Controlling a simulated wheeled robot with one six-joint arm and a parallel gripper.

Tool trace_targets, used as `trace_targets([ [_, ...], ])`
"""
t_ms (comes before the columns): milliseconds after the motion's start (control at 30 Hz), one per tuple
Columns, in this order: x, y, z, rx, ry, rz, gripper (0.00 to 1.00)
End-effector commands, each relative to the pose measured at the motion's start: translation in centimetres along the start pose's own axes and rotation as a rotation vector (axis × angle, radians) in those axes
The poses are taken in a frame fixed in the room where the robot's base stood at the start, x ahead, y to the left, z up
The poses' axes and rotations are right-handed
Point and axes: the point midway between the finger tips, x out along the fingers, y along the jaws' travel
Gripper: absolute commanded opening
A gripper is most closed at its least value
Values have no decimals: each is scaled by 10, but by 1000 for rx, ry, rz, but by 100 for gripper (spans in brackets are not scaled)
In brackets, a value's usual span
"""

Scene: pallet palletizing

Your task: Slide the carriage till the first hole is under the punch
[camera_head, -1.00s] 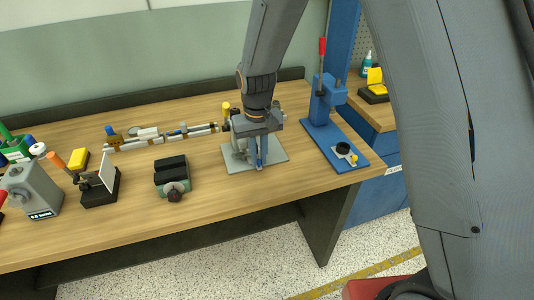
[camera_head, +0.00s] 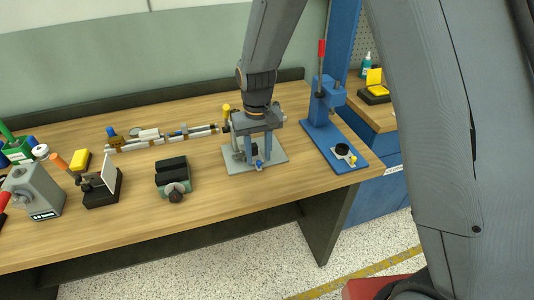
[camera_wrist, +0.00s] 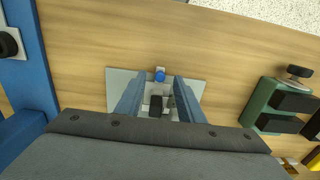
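The punch fixture is a grey base plate (camera_head: 277,158) on the bench, partly hidden by my arm. In the wrist view the plate (camera_wrist: 116,78) carries a pale piece with a black block (camera_wrist: 156,106) and a blue knob (camera_wrist: 160,76) at its far end. A yellow knob (camera_head: 227,107) stands at the fixture's back left. The first hole and punch tip cannot be made out.
A blue press (camera_head: 322,130) with a red handle stands close on the right. A green vise with black jaws (camera_head: 171,170) is to the left. Bare bench lies in front of the plate.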

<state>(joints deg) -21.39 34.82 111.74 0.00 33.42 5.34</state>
Motion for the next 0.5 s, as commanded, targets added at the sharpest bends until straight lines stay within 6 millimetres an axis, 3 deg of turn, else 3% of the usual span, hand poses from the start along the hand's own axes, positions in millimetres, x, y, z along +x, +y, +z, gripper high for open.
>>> trace_targets([
  [500,-25,0,0,0,-1,0,35],
])
